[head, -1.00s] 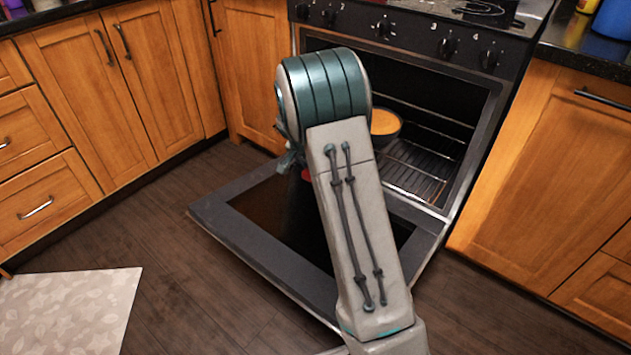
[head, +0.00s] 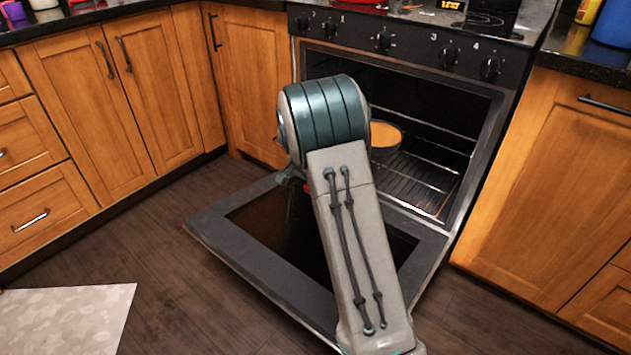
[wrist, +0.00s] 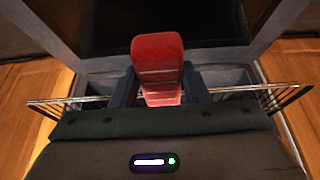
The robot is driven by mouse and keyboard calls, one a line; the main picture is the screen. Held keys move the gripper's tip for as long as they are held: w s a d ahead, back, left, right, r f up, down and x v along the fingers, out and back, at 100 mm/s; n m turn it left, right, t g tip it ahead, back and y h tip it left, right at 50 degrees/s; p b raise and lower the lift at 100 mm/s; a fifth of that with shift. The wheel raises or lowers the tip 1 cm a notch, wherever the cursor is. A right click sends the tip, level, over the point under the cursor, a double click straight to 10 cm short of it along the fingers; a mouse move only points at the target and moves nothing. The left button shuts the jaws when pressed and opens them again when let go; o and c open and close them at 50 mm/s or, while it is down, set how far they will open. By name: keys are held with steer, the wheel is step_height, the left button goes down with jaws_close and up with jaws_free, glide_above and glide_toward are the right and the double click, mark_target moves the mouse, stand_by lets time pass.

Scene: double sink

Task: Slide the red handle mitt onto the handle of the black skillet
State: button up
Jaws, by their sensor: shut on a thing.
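The red handle mitt (wrist: 158,65) is between the fingers of my gripper (wrist: 160,88) in the wrist view, and the gripper is shut on it. In the head view my arm hides most of the gripper, and only a small red bit of the mitt (head: 307,187) shows above the open oven door. The black skillet (head: 384,150), with orange contents, sits on the oven rack just right of my arm. Its handle is hidden in the head view. The skillet cannot be made out in the wrist view.
The oven door (head: 245,250) is folded down flat in front of the oven. The wire rack (head: 420,185) spans the oven's inside. Wooden cabinets (head: 95,110) stand to the left and more (head: 545,190) to the right. A pale mat (head: 65,315) lies on the floor, lower left.

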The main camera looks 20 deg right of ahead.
steer(key=shift+w+d+p, duration=0.7)
steer(key=shift+w+d, duration=0.6)
steer(key=shift+d, duration=0.65)
steer(key=shift+w+d+p, duration=0.7)
steer(key=shift+w+d, duration=0.55)
steer(key=shift+d, duration=0.65)
steer(key=shift+w+d+p, duration=0.7)
steer(key=shift+w+d, duration=0.6)
steer(key=shift+d, duration=0.65)
steer(key=o, duration=1.2)
